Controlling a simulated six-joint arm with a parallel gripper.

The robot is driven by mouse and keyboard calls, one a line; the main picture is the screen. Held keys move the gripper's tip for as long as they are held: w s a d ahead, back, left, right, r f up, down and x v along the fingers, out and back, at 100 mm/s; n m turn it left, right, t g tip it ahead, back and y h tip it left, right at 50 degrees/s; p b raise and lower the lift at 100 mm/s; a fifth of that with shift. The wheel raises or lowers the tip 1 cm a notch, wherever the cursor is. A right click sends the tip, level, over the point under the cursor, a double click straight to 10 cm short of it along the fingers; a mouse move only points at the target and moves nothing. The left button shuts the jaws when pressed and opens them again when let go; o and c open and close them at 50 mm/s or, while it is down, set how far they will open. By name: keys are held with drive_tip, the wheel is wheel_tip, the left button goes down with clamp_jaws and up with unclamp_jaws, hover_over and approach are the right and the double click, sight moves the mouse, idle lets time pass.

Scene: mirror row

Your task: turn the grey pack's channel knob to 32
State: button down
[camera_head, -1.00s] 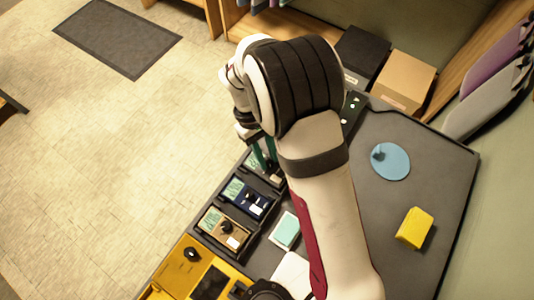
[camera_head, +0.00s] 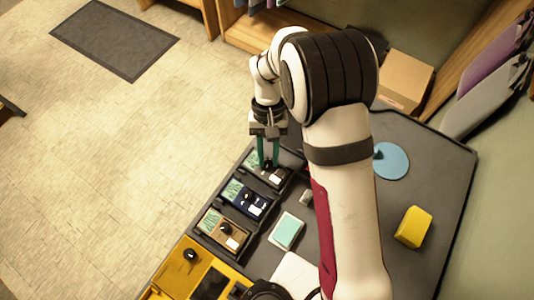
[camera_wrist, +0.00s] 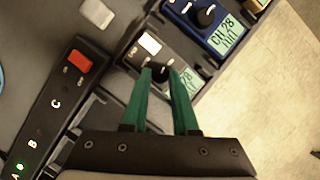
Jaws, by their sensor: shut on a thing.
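The grey pack (camera_head: 278,180) is the farthest of the row of packs in the head view. In the wrist view its grey face (camera_wrist: 130,58) carries a white label and a black channel knob (camera_wrist: 160,73). My gripper (camera_wrist: 160,71) points down at the pack, with its two green fingertips closed on either side of the knob. In the head view my gripper (camera_head: 267,164) is over the same pack. The pack's channel display is mostly behind a finger in the wrist view and too small to read in the head view.
The blue pack (camera_wrist: 197,24), reading CH 28, sits beside the grey one. A brown pack (camera_head: 222,232) and a yellow case (camera_head: 178,270) follow nearer. A black strip (camera_wrist: 50,125) with a red switch lies on the other side. A yellow block (camera_head: 414,228) stands right.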

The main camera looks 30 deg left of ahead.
drive_tip(key=m, duration=0.2)
drive_tip(key=m+g+y, duration=0.1)
drive_tip(key=m, duration=0.1)
drive_tip(key=shift+w+d+y, duration=0.1)
drive_tip(key=shift+d+y, duration=0.1)
drive_tip(key=shift+y, duration=0.1)
drive_tip(key=shift+d+m+y, duration=0.15)
drive_tip(key=shift+m+y, duration=0.55)
drive_tip(key=shift+m, duration=1.3)
drive_tip(key=c, duration=0.7)
unclamp_jaws()
drive_tip(key=shift+o, duration=0.2)
drive_tip(key=shift+r, duration=0.1)
drive_tip(key=v, duration=1.5)
drive_tip(key=shift+r, duration=0.35)
drive_tip(key=shift+d, duration=0.15)
